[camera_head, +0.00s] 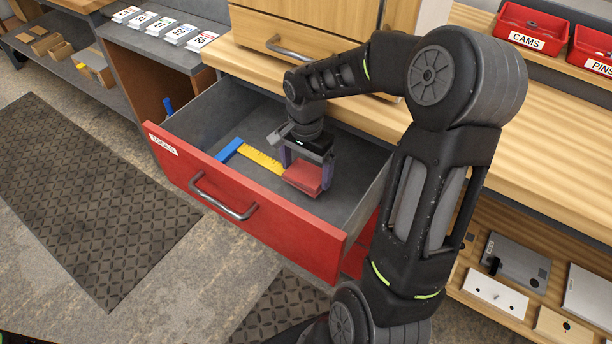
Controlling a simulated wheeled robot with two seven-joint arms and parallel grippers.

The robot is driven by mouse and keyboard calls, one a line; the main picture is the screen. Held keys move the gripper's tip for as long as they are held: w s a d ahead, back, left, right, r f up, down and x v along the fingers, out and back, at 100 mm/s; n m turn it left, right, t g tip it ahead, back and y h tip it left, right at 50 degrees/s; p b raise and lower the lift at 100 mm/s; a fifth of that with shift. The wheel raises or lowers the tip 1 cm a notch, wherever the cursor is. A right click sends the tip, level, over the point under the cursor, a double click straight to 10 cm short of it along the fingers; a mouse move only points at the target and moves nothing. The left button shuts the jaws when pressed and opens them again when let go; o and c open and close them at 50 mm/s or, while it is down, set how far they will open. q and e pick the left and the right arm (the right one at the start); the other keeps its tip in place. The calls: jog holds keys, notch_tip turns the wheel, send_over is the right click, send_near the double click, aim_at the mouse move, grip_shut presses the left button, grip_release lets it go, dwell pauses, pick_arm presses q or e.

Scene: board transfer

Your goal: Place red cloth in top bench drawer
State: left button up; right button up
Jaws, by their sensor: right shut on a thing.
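The top bench drawer (247,203) is pulled open, with a red front, a bar handle and grey inner walls. My right gripper (306,172) points down inside the drawer and is shut on the folded red cloth (303,177). The cloth is low in the drawer, toward its right part; I cannot tell whether it touches the drawer floor. My left gripper is not in view.
A blue-and-yellow tool (255,157) lies in the drawer left of the cloth. A wooden bench top (547,139) extends right, with red bins (530,30) behind. A lower shelf at right holds plates (495,296). Dark mats (85,195) cover part of the floor.

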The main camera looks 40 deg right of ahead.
aim_at(306, 172)
jog(key=shift+f, duration=1.3)
jog(key=shift+f, duration=0.1)
jog(key=shift+f+b, duration=0.15)
jog(key=shift+b, duration=0.2)
jog(key=o, duration=1.3)
jog(key=shift+o, duration=0.2)
jog(key=shift+r, duration=0.2)
jog(key=shift+r+p, duration=0.2)
jog(key=shift+p, duration=0.15)
notch_tip(306, 172, up, 12)
jog(key=p, duration=0.1)
jog(key=shift+p, duration=0.3)
jog(key=shift+f, duration=0.15)
